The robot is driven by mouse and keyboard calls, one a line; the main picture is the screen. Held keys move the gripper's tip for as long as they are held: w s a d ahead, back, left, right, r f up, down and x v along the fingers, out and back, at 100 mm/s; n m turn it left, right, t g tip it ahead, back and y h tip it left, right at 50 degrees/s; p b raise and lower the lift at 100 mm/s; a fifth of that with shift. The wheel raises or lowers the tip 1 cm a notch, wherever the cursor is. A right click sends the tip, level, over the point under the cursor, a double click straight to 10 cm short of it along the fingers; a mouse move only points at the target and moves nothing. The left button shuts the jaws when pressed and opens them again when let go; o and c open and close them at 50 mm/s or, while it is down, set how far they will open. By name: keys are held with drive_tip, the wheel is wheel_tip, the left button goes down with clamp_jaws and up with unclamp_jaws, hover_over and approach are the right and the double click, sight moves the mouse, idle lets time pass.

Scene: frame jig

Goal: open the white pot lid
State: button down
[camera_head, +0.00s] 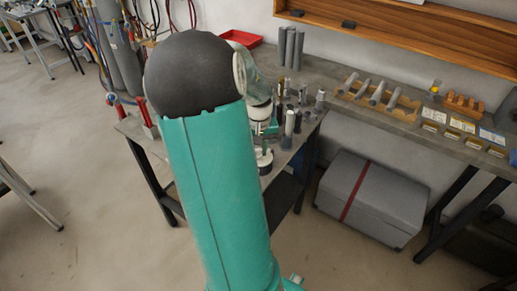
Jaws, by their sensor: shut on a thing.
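My teal arm with its dark round joint fills the middle of the view and hides much of the bench behind it. My gripper (266,143) is small and partly hidden at the arm's far end, low over the bench to the right of the joint. It is shut on the dark top of the white pot lid (264,157). The lid is at the bench's near edge, partly hidden by my arm. I cannot tell whether it is seated or raised.
Several grey cylinders stand close by on the grey bench (340,118). A red tray (243,38) is behind. A wooden rack (378,95) with grey rods lies to the right. A grey case (365,197) with a red strap stands on the floor. Open floor lies at left.

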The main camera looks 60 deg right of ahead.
drive_tip(key=shift+d, duration=0.1)
drive_tip(key=shift+s+d+r+t+y, duration=0.15)
drive_tip(key=shift+d+r+y, duration=0.25)
drive_tip(key=shift+y, duration=0.45)
drive_tip(key=shift+s+d+r+t+y, duration=0.15)
drive_tip(key=shift+d+r+y, duration=0.25)
drive_tip(key=shift+y, duration=0.45)
drive_tip(key=shift+d+r+y, duration=0.3)
drive_tip(key=shift+d+y, duration=0.4)
drive_tip(key=shift+y, duration=0.6)
drive_tip(key=c, duration=1.2)
unclamp_jaws()
drive_tip(key=v, duration=1.4)
drive_tip(key=shift+s, duration=0.15)
